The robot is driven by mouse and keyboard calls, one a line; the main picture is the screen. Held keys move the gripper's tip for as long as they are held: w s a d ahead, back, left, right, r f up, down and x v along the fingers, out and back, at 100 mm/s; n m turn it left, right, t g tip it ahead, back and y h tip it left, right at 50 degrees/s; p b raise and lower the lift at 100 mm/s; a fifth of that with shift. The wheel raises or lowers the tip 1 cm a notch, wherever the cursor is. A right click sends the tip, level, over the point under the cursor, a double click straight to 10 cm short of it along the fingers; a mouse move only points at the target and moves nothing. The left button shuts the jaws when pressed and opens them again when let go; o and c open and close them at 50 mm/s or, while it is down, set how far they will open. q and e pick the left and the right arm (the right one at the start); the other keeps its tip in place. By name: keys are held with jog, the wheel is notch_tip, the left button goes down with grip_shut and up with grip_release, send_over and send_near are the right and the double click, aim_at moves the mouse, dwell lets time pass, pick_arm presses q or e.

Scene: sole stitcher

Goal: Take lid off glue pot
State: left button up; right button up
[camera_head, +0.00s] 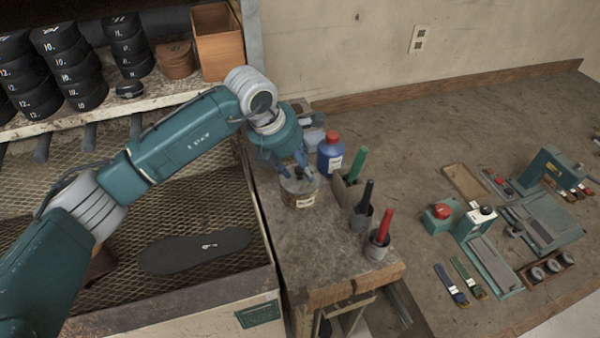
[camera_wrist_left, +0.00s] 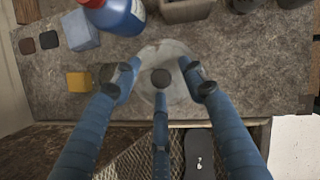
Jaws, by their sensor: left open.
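The glue pot (camera_head: 299,197) is a round brown-grey pot with a pale label, standing near the left edge of the worktop. Its pale round lid (camera_wrist_left: 175,57) shows in the left wrist view, partly covered by my fingers. My left gripper (camera_head: 291,165) is open above the pot, with its fingers pointing down close to the lid. In the left wrist view, the fingers of the left gripper (camera_wrist_left: 158,78) are spread over and around the lid. I cannot tell whether any finger touches it. My right gripper is not in view.
A blue bottle with a red cap (camera_head: 331,152) stands just behind the pot. A black sole (camera_head: 195,250) lies on the mesh at the left.

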pick_arm(q)
grip_shut()
jog(key=shift+r, duration=0.15)
